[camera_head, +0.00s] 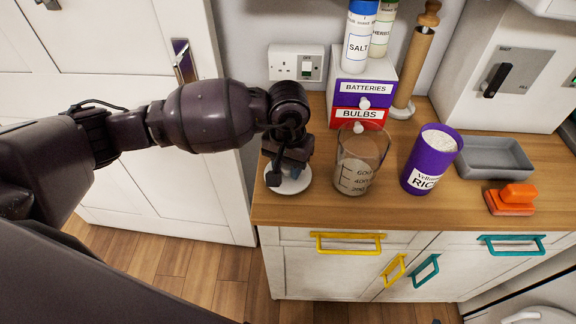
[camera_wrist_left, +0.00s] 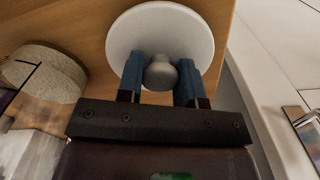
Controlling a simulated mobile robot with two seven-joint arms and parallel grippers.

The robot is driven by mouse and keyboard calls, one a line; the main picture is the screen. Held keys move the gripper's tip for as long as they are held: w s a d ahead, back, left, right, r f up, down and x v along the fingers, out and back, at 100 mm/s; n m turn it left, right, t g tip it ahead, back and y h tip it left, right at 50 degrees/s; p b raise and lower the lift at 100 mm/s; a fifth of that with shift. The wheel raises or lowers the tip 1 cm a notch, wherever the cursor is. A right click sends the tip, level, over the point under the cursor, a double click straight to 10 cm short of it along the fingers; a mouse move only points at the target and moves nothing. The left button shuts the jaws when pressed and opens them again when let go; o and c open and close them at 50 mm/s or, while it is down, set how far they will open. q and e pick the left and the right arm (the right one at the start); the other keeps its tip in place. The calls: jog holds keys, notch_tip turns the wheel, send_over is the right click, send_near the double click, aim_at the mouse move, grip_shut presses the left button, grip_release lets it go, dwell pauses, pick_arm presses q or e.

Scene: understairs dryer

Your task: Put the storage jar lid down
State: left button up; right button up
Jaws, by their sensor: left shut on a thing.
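The storage jar lid (camera_head: 290,187) is a white disc at the left end of the wooden worktop in the head view. In the left wrist view the lid (camera_wrist_left: 160,25) shows a grey knob (camera_wrist_left: 160,73) at its middle. My left gripper (camera_wrist_left: 160,68) is shut on this knob, one blue finger on each side. In the head view my left gripper (camera_head: 285,165) points down over the lid and hides part of it. I cannot tell whether the lid touches the worktop. An open purple rice jar (camera_head: 431,160) stands upright further right. My right gripper is not in view.
A glass measuring jug (camera_head: 359,160) stands just right of the lid. A grey tray (camera_head: 495,158) and an orange item (camera_head: 512,199) are at right. The worktop's left edge is close to the lid.

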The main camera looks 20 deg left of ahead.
pick_arm(q)
jog(key=shift+f, duration=0.3)
jog(key=shift+f, duration=0.2)
jog(key=o, duration=0.9)
jog(key=shift+r, duration=0.1)
notch_tip(320, 180, up, 12)
jog(key=shift+r, duration=0.15)
